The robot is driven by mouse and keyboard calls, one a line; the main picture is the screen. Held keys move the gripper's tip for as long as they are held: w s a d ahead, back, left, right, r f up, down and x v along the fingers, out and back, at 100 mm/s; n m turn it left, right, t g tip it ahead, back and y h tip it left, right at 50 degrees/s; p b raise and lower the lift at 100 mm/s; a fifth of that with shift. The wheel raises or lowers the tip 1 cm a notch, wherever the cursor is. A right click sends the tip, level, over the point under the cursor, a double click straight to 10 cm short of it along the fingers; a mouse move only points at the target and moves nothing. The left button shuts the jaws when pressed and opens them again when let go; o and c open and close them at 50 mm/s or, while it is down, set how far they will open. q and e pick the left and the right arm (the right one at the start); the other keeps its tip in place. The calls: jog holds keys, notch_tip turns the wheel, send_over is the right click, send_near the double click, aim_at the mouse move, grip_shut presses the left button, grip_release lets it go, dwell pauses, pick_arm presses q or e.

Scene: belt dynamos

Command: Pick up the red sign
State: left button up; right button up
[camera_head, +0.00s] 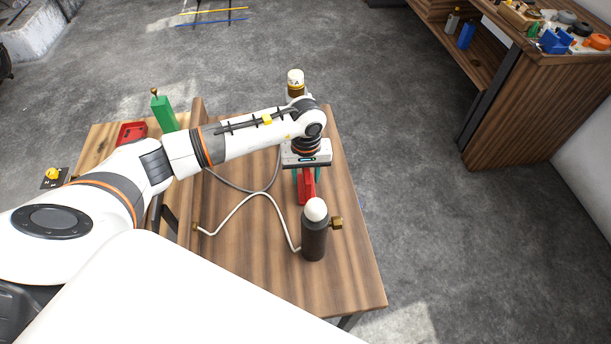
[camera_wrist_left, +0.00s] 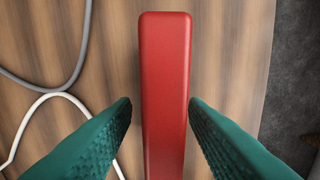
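The red sign (camera_head: 306,190) stands on the wooden table, under my left gripper (camera_head: 306,174). In the left wrist view the red sign (camera_wrist_left: 165,80) is a long red bar with rounded corners, seen from above. The green ridged fingers of my left gripper (camera_wrist_left: 160,103) are spread on both sides of it. A small gap shows at the left finger; the right finger is very close to the sign, and I cannot tell if it touches. My right gripper is not in view.
A dark cylinder with a white ball top (camera_head: 314,238) stands just in front of the sign. A white-capped bottle (camera_head: 295,82) is behind my wrist. A green block (camera_head: 164,113) and a red tray (camera_head: 131,133) are at the left. Cables (camera_head: 248,198) lie on the table.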

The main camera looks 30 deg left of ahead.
pick_arm(q)
jog(key=shift+w+f+p, duration=0.15)
jog(key=shift+f+p, duration=0.25)
jog(key=shift+f, duration=1.15)
grip_shut()
jog(key=shift+r, duration=0.1)
